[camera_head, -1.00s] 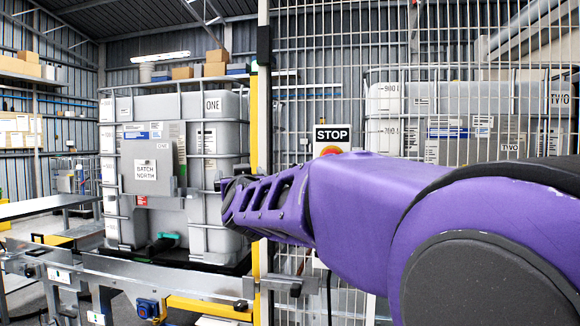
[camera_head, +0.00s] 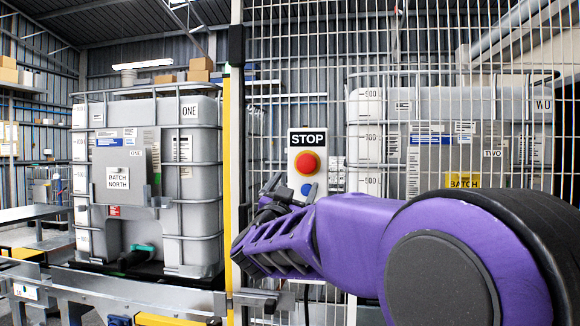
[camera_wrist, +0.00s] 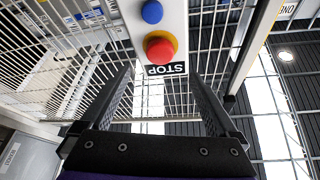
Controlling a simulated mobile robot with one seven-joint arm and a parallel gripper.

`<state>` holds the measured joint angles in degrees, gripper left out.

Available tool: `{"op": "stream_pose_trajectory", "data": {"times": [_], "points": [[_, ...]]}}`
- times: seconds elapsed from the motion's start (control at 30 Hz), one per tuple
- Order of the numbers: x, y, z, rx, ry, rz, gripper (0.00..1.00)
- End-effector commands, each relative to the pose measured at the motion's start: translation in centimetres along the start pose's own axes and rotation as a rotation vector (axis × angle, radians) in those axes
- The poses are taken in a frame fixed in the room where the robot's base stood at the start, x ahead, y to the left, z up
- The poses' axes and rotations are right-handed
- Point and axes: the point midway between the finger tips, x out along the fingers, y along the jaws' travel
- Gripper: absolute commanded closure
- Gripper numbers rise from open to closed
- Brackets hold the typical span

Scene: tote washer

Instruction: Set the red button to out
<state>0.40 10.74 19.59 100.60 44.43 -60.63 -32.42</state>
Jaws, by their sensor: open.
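The red button (camera_head: 308,163) is a round mushroom head on a yellow ring, on a pale control box under a black STOP label. A blue button (camera_head: 307,189) sits below it. In the wrist view the picture is upside down: the red button (camera_wrist: 160,49) shows above the STOP label (camera_wrist: 165,69), with the blue button (camera_wrist: 152,12) above it. My gripper (camera_head: 288,188) is just below and left of the red button in the head view. In the wrist view its two fingers (camera_wrist: 158,88) are apart and empty, pointing toward the box. I cannot tell whether the red button is in or out.
A wire mesh fence (camera_head: 420,60) stands around the box, with a yellow post (camera_head: 228,130) to its left. Tank ONE (camera_head: 190,190) stands at left and tank TWO (camera_head: 440,105) behind the mesh. A metal rail (camera_head: 130,290) runs low in front.

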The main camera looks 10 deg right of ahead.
Motion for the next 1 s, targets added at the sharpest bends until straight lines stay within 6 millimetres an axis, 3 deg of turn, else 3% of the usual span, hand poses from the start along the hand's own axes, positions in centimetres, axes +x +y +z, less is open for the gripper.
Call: {"op": "stream_pose_trajectory", "data": {"times": [0.2, 0.43, 0.6, 0.93, 1.0], "points": [[5.0, 0.1, 0.0, 0.000, 0.001, 0.002, 0.05], [8.8, 0.0, 0.0, 0.000, 0.000, 0.000, 0.05], [10.1, 0.0, 0.0, -0.001, 0.000, -0.001, 0.05], [10.4, 0.0, 0.0, -0.001, 0.000, -0.002, 0.05], [10.4, 0.0, 0.0, -0.001, 0.000, -0.002, 0.16]]}}
